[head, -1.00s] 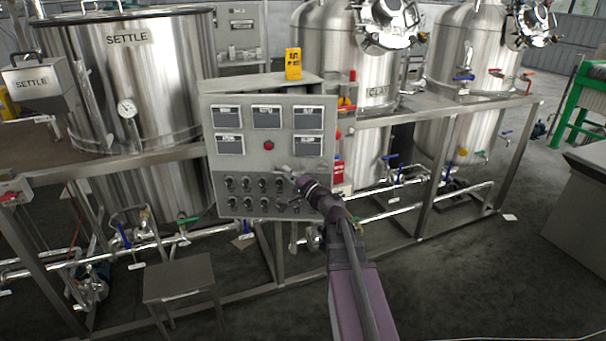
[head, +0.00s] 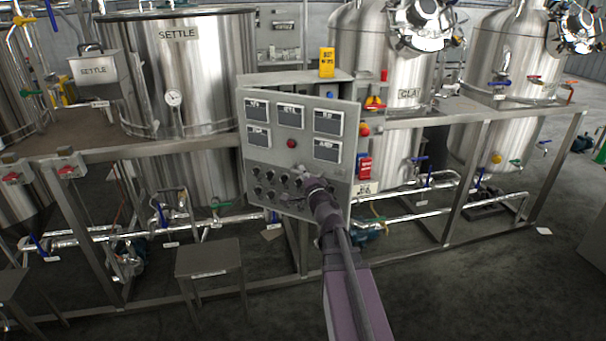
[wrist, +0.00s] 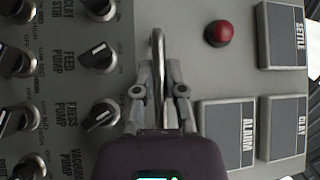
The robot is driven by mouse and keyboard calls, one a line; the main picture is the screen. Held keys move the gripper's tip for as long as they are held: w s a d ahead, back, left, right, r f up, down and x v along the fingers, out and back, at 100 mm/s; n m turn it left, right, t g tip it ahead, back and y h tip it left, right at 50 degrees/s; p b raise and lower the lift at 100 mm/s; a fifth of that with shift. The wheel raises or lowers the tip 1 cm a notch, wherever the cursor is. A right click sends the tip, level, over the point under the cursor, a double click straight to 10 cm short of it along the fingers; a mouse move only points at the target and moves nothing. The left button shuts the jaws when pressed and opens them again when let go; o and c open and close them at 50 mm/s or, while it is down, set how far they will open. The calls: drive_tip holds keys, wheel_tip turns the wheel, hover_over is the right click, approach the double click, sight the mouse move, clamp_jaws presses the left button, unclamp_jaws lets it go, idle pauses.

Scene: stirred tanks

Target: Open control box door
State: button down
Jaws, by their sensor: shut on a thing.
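The control box door (head: 318,173) is a grey panel with dark label plates, a red button (head: 292,143) and several black knobs. Its right edge stands out from the box (head: 290,78), so it is partly open, hinged at the left. My gripper (head: 304,180) is at the door's lower middle. In the wrist view my gripper (wrist: 160,92) is shut on a metal bar handle (wrist: 157,45) between the knobs and the label plates. The fingers hide the handle's lower part. The box's inside is not visible.
A steel frame rail (head: 450,120) runs right of the box, with steel tanks (head: 200,65) behind it. A small metal stool (head: 208,258) stands at the lower left. The floor at the lower right is clear.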

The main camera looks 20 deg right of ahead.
drive_tip(key=shift+d, duration=0.1)
drive_tip(key=c, duration=0.7)
unclamp_jaws()
drive_tip(key=shift+d, duration=0.15)
